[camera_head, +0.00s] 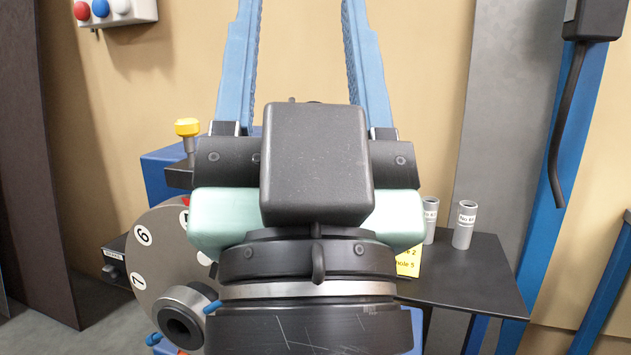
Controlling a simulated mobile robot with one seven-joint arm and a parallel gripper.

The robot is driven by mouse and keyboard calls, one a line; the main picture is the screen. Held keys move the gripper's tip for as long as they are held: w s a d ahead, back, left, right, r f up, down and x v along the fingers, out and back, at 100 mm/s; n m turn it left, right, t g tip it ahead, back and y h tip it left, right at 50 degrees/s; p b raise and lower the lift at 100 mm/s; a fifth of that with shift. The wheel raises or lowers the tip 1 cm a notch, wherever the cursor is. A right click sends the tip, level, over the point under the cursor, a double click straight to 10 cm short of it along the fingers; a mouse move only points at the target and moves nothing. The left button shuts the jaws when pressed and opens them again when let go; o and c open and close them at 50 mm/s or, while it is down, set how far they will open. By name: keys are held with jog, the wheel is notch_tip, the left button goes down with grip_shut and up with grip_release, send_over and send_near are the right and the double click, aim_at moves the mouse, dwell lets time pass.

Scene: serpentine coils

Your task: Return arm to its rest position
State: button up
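My gripper (302,15) fills the middle of the view, close to the camera and pointing up. Its two blue fingers stand wide apart, with only tan wall showing between them. The fingertips are cut off by the top edge. The black and pale green gripper body and wrist hide much of the machine behind.
A grey numbered disc (150,275) on a blue machine (158,172) stands left, with a yellow knob (187,127) above. Two labelled grey cylinders (465,225) stand on a dark shelf (470,275) at right. A button box (118,12) hangs upper left; a blue post (570,170) stands right.

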notch_tip(320, 180, up, 24)
jog(key=h+p, duration=0.1)
jog(key=p, duration=2.1)
jog(key=shift+s+d+f+p, duration=0.15)
jog(key=shift+s+d+p, duration=0.15)
jog(key=shift+p, duration=0.1)
